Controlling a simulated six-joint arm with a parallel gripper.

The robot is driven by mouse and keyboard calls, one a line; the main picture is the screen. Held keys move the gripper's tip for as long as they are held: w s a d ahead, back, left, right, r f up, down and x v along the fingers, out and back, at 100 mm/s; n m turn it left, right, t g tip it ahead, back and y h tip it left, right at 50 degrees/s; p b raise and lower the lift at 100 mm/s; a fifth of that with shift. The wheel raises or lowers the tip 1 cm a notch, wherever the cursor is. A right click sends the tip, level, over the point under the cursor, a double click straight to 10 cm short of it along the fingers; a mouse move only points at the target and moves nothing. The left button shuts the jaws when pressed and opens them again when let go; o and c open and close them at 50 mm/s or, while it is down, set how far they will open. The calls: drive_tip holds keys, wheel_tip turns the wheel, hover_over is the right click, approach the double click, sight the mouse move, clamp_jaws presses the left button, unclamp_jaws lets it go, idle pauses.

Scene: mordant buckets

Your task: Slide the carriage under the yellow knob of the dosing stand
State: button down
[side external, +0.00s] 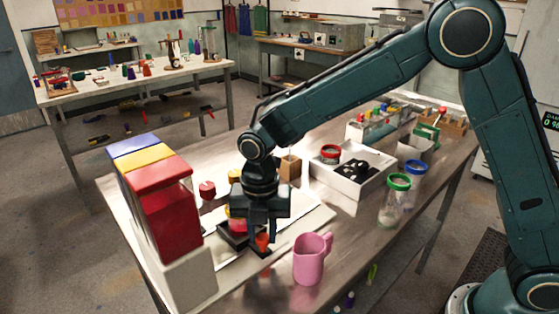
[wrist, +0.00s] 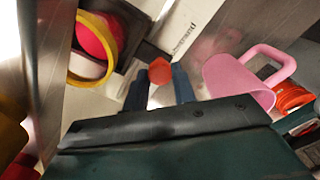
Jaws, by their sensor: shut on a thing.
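The dosing stand (side external: 183,278) is at the left of the side view, a tall pale body with blue, yellow (side external: 145,158) and red sections. The carriage (side external: 235,240) is a dark tray on the pale base, partly hidden by my gripper. It carries a yellow-rimmed cup (wrist: 78,75) with a red-pink inside. My gripper (side external: 262,238) is shut on the carriage's orange-red handle (wrist: 160,69), which shows between the fingertips in the wrist view. A yellow rounded part (wrist: 12,118) and a red one show at that view's left edge; I cannot tell whether the yellow one is the knob.
A pink mug (side external: 310,258) stands close to the right of my gripper. A red-lidded pot (side external: 207,189) and a wooden block (side external: 290,167) are behind it. A white tray (side external: 373,186), a green-rimmed jar (side external: 396,205) and a blue-rimmed jar stand farther right.

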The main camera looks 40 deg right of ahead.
drive_tip(key=c, duration=1.1)
unclamp_jaws()
drive_tip(key=shift+c, duration=0.2)
drive_tip(key=shift+r, duration=0.15)
wheel_tip(320, 180, up, 14)
drive_tip(key=shift+f, duration=0.2)
